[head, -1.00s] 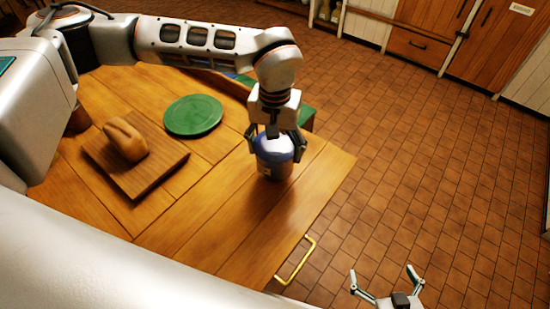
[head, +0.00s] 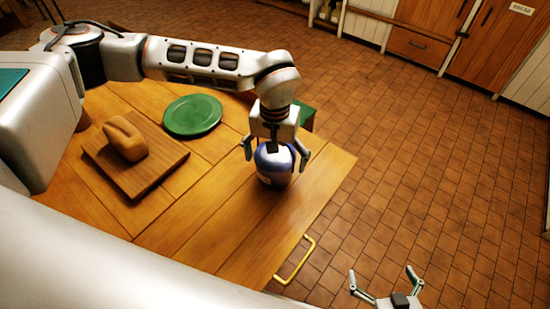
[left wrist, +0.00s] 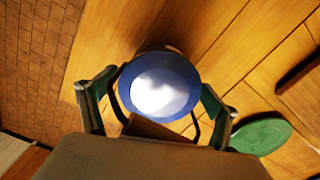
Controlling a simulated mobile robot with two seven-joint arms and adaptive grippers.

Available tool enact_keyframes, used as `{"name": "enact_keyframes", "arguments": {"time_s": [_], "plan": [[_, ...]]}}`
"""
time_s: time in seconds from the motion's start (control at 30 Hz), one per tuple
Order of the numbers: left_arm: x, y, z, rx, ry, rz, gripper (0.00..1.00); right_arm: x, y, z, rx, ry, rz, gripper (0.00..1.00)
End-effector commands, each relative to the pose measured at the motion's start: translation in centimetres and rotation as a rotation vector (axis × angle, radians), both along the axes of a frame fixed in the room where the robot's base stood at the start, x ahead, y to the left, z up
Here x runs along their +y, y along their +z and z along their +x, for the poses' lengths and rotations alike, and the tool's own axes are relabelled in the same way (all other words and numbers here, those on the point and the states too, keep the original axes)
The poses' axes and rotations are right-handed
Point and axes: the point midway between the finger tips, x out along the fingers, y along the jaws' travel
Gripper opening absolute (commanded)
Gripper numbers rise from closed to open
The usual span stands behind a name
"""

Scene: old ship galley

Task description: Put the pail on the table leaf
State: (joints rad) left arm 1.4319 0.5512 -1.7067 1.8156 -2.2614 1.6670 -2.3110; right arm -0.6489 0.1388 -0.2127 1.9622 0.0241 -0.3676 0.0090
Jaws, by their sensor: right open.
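The blue pail (head: 273,176), with a pale white top, stands upright on the wooden table leaf (head: 235,225) near the table's right part. It also shows in the left wrist view (left wrist: 158,88), seen from above. My left gripper (head: 275,154) is above and around the pail, pointing down. Its fingers are spread on either side, with a visible gap to the pail in the left wrist view (left wrist: 158,110). The pail's far side and base are partly hidden. My right gripper (head: 387,279) is open and empty at the bottom, over the floor beyond the table edge.
A green plate (head: 193,116) and a cutting board (head: 165,175) with a bread loaf (head: 125,139) lie left of the pail. A brass rail (head: 297,262) sticks out from the table's edge. The leaf in front of the pail is clear.

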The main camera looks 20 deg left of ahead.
Motion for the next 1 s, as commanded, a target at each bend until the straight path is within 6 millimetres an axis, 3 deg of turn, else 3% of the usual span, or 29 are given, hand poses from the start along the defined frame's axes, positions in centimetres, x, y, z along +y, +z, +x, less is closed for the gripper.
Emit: {"name": "enact_keyframes", "arguments": {"time_s": [0.27,0.7,1.0], "plan": [[0.0,0.9,0.1,-0.002,0.000,0.000,0.89,0.0,0.3,0.1,-0.003,0.000,0.000,1.00],[0.0,9.1,0.1,-0.003,0.000,0.000,0.89,0.0,0.1,0.0,-0.001,0.000,0.000,1.00],[0.0,12.1,0.0,0.000,0.001,0.000,0.89,0.0,0.0,0.0,0.001,0.000,0.000,1.00]]}}
